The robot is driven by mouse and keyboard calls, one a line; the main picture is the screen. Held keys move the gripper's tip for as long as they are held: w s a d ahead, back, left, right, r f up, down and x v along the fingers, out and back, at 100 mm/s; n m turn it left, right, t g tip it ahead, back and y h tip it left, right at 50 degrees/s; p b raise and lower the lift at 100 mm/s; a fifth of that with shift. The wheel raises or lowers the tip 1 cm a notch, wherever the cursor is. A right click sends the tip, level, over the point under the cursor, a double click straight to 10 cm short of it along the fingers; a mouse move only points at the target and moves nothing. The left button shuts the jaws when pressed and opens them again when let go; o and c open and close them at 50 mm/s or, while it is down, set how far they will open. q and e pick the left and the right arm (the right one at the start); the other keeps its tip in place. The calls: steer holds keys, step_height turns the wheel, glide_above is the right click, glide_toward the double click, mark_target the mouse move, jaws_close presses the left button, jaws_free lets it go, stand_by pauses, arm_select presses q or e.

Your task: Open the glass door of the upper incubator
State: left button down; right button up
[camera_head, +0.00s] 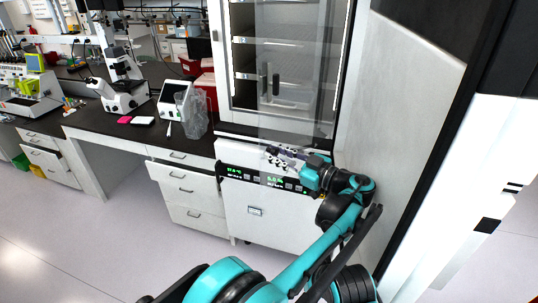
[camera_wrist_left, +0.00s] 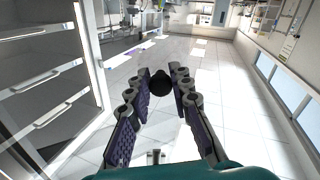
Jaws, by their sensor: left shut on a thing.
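The upper incubator (camera_head: 221,60) shows its shelves. Its clear glass door (camera_head: 298,120) stands swung out from the frame. Two short dark handle bars (camera_head: 270,85) show on the glass. My left gripper (camera_head: 272,154) is low on the door, below the bars in the picture, and the clear panel seems to overlap it. In the left wrist view, its fingers (camera_wrist_left: 163,75) close around a dark round thing (camera_wrist_left: 160,84) near their tips. I cannot tell whether this belongs to the door. My right gripper is out of view.
Below is a lower unit (camera_head: 255,211) with green displays. A pale wall panel (camera_head: 400,90) is close on the right. The floor (camera_head: 90,240) at front left is clear.

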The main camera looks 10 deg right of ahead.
mark_target(267, 119)
arm_select(q)
steer(key=c, duration=1.3)
jaws_free()
steer(key=shift+c, duration=0.2)
step_height(267, 119, up, 10)
steer(key=shift+r, duration=0.1)
